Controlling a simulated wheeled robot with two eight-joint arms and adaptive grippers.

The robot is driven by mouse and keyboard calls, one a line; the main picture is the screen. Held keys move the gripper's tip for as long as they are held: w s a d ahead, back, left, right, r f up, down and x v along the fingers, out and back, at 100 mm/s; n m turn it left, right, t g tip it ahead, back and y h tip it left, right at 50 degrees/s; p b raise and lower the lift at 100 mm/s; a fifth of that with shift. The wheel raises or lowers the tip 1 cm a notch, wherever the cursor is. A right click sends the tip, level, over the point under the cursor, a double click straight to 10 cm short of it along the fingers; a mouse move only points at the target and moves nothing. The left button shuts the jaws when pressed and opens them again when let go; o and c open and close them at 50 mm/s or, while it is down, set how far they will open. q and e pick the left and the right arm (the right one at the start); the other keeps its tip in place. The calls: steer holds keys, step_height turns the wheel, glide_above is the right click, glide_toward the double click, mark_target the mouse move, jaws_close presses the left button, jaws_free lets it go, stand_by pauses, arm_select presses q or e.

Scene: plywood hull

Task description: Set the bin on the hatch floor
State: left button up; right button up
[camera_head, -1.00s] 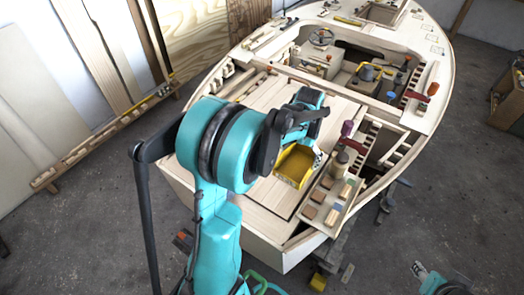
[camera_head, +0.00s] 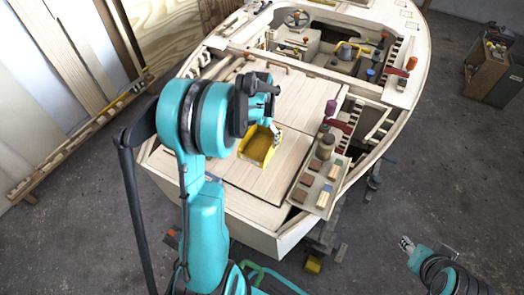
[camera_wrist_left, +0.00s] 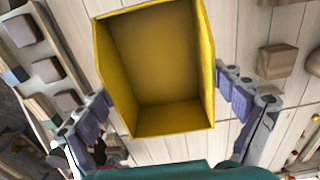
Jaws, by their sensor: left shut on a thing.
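The yellow bin (camera_head: 257,147) is an open-topped box over the pale planked deck of the boat, which I take as the hatch floor (camera_head: 290,104). My left gripper (camera_head: 262,124) is shut on the bin. In the left wrist view the bin (camera_wrist_left: 157,60) sits between the two fingers, its open, empty inside facing the camera. Whether its underside touches the planks cannot be told. My right gripper (camera_head: 406,243) is at the lower right, away from the boat, too small to read its jaws.
A tray of small blocks (camera_head: 318,187) lies right of the bin, with a brown jar (camera_head: 325,147) and a purple-topped item (camera_head: 330,108) near it. A slatted rack (camera_head: 378,129) edges the right side.

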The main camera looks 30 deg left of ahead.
mark_target(263, 150)
arm_select(q)
steer(key=shift+s+d+f, duration=0.1)
steer(key=shift+d+f, duration=0.35)
steer(key=shift+d, duration=0.3)
steer(key=shift+f+b, duration=0.9)
steer(key=shift+f, duration=1.05)
steer(key=shift+f, duration=0.15)
steer(key=o, duration=0.9)
steer(key=shift+c, duration=0.2)
